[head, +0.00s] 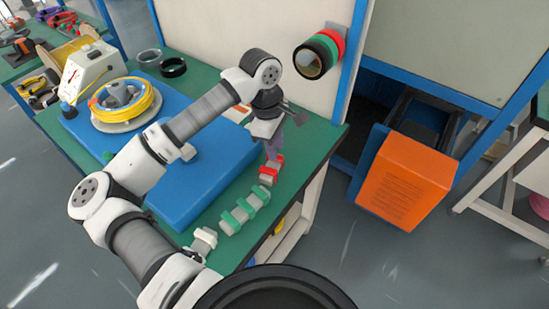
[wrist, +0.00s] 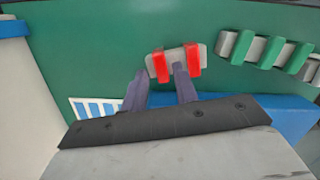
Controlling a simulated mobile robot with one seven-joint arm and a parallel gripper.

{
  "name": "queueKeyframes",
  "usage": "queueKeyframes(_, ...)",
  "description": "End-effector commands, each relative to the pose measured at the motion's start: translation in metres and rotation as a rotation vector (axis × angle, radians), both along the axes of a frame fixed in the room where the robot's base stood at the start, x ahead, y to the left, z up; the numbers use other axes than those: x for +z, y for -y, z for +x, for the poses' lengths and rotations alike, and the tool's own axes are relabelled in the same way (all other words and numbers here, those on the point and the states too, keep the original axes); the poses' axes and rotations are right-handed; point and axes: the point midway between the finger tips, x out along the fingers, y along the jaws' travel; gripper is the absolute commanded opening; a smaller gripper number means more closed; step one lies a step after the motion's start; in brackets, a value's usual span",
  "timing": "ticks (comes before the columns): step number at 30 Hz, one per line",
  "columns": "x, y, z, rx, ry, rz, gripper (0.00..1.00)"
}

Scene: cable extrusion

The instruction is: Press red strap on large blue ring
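A small grey piece with two red straps (head: 270,172) lies on the green tabletop near its right edge. In the wrist view the red-strapped piece (wrist: 178,60) is just beyond my fingertips. My gripper (head: 272,152) points down at it, and in the wrist view my gripper (wrist: 160,72) has its two dark fingers apart with nothing between them. The right finger overlaps the piece in the picture; I cannot tell if it touches. I cannot make out a large blue ring in either view.
Pieces with green straps (head: 245,208) and a white-strapped piece (head: 203,241) line the table's front edge. A blue platform (head: 205,172) carries a yellow cable coil (head: 128,103). Tape rolls (head: 322,52) hang on the wall panel. An orange box (head: 404,180) stands to the right.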

Motion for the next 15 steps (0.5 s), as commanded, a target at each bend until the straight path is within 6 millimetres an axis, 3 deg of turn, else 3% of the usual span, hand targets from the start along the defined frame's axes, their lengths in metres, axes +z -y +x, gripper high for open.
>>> queueKeyframes(15, -0.012, 0.0, 0.0, 0.0, 0.0, 0.0, 0.29)
